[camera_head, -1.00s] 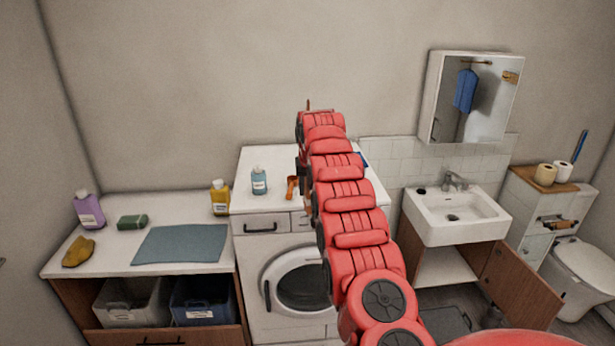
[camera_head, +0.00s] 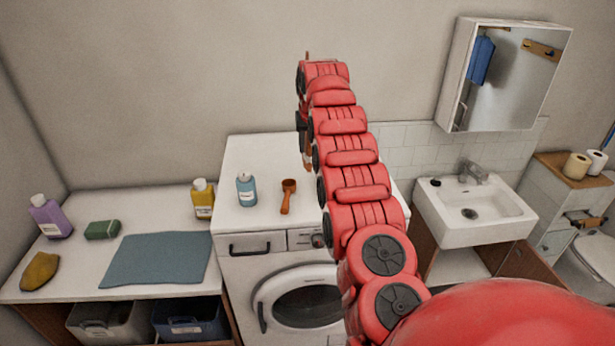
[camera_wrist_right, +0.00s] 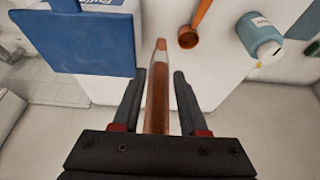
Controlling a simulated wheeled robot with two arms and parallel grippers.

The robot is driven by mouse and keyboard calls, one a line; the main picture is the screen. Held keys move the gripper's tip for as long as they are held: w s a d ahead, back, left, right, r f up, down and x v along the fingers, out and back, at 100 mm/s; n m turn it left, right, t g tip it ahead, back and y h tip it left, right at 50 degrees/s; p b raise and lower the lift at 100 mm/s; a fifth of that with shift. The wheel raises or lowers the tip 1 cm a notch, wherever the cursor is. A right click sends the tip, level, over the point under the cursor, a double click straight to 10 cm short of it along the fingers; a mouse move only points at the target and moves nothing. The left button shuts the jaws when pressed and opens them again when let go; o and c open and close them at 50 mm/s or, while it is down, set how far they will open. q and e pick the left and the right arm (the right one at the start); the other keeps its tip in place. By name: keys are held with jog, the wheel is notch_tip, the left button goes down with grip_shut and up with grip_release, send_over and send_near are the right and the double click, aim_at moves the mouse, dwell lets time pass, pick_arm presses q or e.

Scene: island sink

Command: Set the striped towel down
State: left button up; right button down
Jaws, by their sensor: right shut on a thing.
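My right gripper (camera_wrist_right: 157,78) is shut on a narrow orange-brown thing (camera_wrist_right: 158,105) with a paler band near its tip. It may be the striped towel seen edge-on, but stripes are not clear. In the head view my right gripper (camera_head: 301,130) is a dark shape at the washer's back, largely hidden by my red arm. A thin brown strip of the held thing shows above and below it. The held thing is over or beside the white washer top (camera_head: 262,160); I cannot tell whether it touches. My left gripper is not in view.
The counter left holds a blue-grey mat (camera_head: 157,259), bottles and sponges. A sink (camera_head: 478,212) is at right.

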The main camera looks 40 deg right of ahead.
aim_at(311, 171)
jog(key=f+b, duration=0.1)
jog(key=s+f+b, duration=0.1)
jog(key=f+b, duration=0.1)
jog(key=a+f+b, duration=0.1)
jog(key=shift+s+f+b, duration=0.15)
jog(key=shift+s+b, duration=0.1)
jog(key=shift+b, duration=0.05)
jog(key=b+x, duration=0.1)
jog(key=x, duration=0.2)
jog(key=shift+d+f, duration=0.2)
jog(key=shift+f, duration=0.05)
jog(key=shift+s+a+f, duration=0.1)
jog(key=shift+a+f, duration=0.2)
jog(key=shift+f, duration=0.45)
jog(key=shift+f+b, duration=0.1)
jog(key=shift+b, duration=0.25)
jog(key=c, duration=0.7)
grip_release()
jog(key=shift+s, duration=0.1)
